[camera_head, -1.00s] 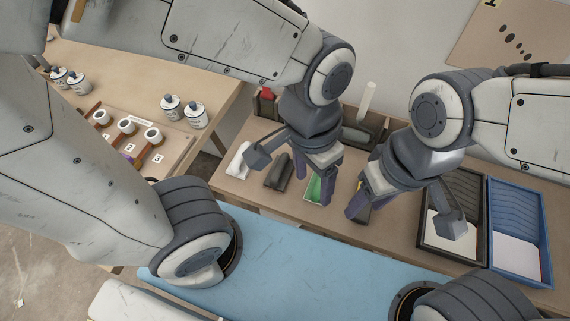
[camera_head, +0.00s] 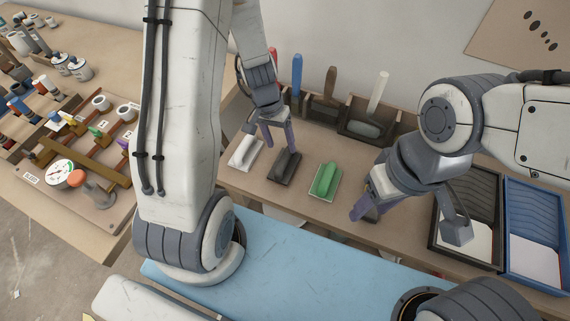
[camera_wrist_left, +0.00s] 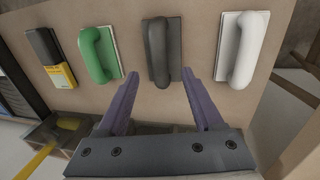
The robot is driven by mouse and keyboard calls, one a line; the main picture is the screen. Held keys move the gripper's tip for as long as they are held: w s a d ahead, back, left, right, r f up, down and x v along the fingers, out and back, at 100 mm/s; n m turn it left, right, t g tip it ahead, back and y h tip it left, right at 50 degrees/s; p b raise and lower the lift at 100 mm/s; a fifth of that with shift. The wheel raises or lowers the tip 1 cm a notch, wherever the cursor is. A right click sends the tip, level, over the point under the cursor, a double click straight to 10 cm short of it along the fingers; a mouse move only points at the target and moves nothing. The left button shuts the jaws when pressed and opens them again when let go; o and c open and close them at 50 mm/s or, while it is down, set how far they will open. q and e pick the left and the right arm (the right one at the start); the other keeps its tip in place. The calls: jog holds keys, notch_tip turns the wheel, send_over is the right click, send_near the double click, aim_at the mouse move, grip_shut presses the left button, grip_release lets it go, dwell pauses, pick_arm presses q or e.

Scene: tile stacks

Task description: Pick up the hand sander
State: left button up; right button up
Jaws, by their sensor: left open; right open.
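Three flat tools with raised handles lie in a row on the bench: a white one (camera_head: 246,152), a dark grey one (camera_head: 285,168) and a green one (camera_head: 325,182). Which is the hand sander is not labelled. My left gripper (camera_head: 277,138) is open and empty, just behind and above the dark grey tool. In the left wrist view its fingers (camera_wrist_left: 158,92) point toward the dark grey tool (camera_wrist_left: 162,50), apart from it, with the green tool (camera_wrist_left: 98,54) left and the white tool (camera_wrist_left: 241,48) right. My right gripper (camera_head: 364,212) is open, right of the green tool.
A black and yellow block (camera_wrist_left: 52,58) lies beside the green tool in the left wrist view. A wooden rack with upright handles (camera_head: 330,85) stands behind the row. A black tray (camera_head: 437,245) and a blue tray (camera_head: 508,270) are on the right. Another bench on the left holds many small items.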

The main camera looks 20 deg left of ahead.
aim_at(284, 156)
pick_arm(q)
jog(key=f, duration=0.2)
jog(key=d+f+b, duration=0.1)
jog(key=f, duration=0.2)
jog(key=shift+s+f, duration=0.1)
jog(key=shift+f, duration=0.15)
grip_shut()
